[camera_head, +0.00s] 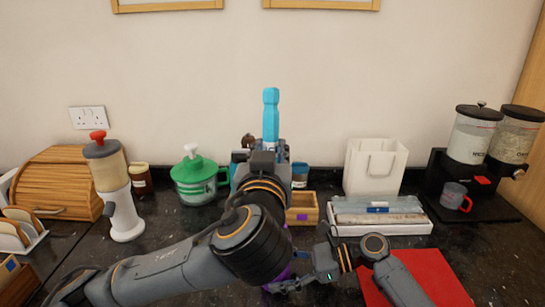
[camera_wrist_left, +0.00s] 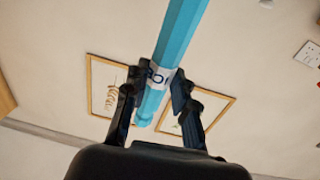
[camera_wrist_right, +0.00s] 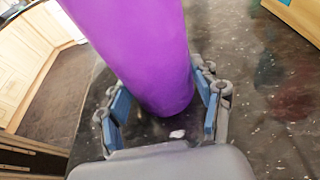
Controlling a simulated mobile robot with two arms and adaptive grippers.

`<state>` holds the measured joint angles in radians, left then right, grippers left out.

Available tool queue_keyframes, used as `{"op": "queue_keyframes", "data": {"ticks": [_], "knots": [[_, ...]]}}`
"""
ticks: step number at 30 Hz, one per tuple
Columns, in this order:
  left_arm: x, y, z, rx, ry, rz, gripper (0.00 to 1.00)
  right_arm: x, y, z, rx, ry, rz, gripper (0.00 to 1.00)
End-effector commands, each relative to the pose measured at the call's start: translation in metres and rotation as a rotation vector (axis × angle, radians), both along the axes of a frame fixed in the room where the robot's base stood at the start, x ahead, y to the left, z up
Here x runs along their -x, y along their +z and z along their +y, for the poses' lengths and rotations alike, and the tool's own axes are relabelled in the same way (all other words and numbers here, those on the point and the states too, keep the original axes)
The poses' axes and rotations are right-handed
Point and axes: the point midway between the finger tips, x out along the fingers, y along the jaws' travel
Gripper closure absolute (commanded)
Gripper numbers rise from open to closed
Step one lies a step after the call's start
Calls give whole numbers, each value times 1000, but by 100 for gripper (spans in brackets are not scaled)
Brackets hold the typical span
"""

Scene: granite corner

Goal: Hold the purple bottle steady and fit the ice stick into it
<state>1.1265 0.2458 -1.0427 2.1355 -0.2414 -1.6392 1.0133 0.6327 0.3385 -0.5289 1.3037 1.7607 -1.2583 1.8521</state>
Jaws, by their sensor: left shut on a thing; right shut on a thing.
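The ice stick (camera_head: 270,112) is a light blue rod standing nearly upright above my left gripper (camera_head: 268,150). In the left wrist view the ice stick (camera_wrist_left: 178,40) passes between the two fingers of my left gripper (camera_wrist_left: 157,95), which is shut on it. The purple bottle (camera_head: 284,272) is mostly hidden behind my left arm in the head view. In the right wrist view the purple bottle (camera_wrist_right: 145,50) is large, and my right gripper (camera_wrist_right: 163,105) is shut on it near its lower end. The bottle's mouth is out of view.
A wooden box (camera_head: 302,214) and a white tray (camera_head: 380,222) stand behind. A red board (camera_head: 435,275) lies at right. A green-lidded pot (camera_head: 195,180), white dispenser (camera_head: 118,200), white bag holder (camera_head: 375,168) and cereal dispensers (camera_head: 470,140) line the wall.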

Motion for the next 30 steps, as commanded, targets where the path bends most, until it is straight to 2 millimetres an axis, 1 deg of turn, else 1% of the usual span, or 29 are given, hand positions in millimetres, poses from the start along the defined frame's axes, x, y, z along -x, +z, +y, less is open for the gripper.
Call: {"op": "queue_keyframes", "data": {"ticks": [1,3,7,23,26,30], "knots": [[6,-1,-4,4,4,-26,100,0,0,0,1,1,1,52],[13,1,-7,5,18,-60,100,0,0,0,1,1,1,52],[21,3,-10,5,42,-99,100,0,0,0,1,1,1,52],[25,3,-11,5,52,-109,100,0,-1,0,1,1,0,52],[24,-3,-10,2,55,-108,100,0,0,0,1,1,0,52],[24,-16,-10,1,55,-108,100,0,0,0,1,1,0,52]]}}
